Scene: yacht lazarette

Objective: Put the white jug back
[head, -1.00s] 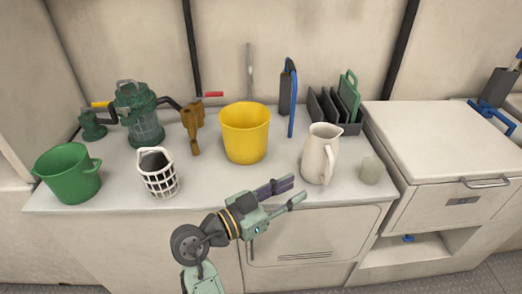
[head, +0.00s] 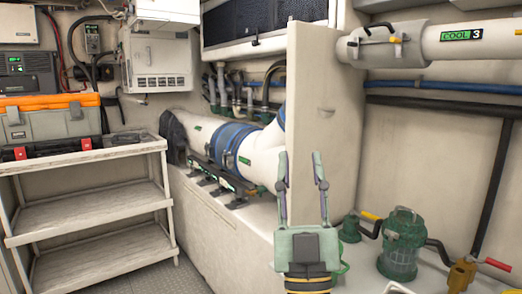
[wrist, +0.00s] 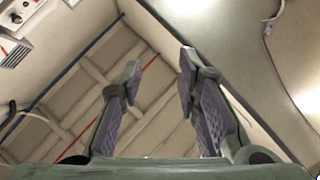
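The white jug is in neither current view. My gripper (head: 302,170) stands upright in the head view, in front of a beige upright panel. Its two fingers are spread apart with nothing between them. The wrist view shows the same open, empty fingers (wrist: 160,65) against the ceiling.
A green pump (head: 402,245) and a brown tool with a red handle (head: 462,272) stand on the counter at right. A thick white pipe (head: 460,42) runs above. At left is a shelf rack (head: 95,203) bearing a grey and orange toolbox (head: 48,122).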

